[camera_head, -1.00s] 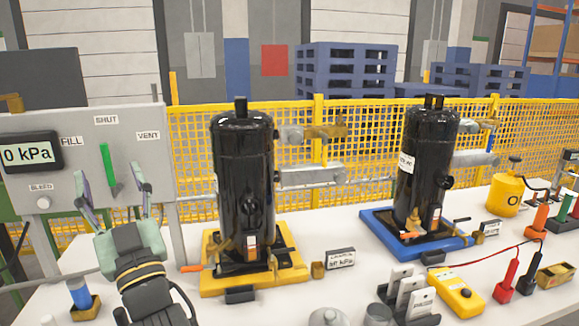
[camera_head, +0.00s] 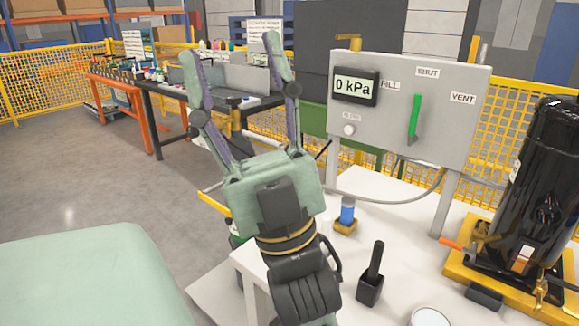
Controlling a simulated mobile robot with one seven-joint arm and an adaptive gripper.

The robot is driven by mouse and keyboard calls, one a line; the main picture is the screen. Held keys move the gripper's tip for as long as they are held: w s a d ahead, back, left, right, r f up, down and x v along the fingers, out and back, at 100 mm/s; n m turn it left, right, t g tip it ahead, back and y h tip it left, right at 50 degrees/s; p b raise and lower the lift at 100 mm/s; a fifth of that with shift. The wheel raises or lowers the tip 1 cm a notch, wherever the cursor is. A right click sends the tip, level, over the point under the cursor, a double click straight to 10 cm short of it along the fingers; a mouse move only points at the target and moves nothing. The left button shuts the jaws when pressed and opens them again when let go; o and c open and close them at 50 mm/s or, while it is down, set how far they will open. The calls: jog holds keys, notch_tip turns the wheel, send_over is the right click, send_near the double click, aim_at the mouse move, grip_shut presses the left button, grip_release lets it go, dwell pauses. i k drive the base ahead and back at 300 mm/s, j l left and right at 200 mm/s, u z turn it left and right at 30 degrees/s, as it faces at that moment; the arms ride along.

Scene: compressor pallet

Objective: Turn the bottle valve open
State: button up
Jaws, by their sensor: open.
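My gripper (camera_head: 232,50) is open and empty, its two fingers pointing up and spread wide. It is in front of the table's left end, left of the gauge panel in the picture. No bottle valve can be clearly made out. A yellow bar (camera_head: 213,205) sticks out left of my gripper's body, and a small dark green part (camera_head: 236,232) shows under it. The rest of both is hidden behind my gripper, so I cannot tell whether they belong to a bottle. The panel (camera_head: 455,130) carries a green lever (camera_head: 414,117) upright below SHUT, between FILL and VENT.
The display (camera_head: 356,86) reads 0 kPa. The white table (camera_head: 395,215) holds a blue-topped item (camera_head: 347,211), a black holder (camera_head: 371,280) and a black compressor (camera_head: 548,165) on a yellow base. A dark workbench (camera_head: 158,96) stands behind. The grey floor (camera_head: 90,190) at left is clear.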

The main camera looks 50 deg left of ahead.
aim_at(233, 100)
jog(key=u, duration=1.9)
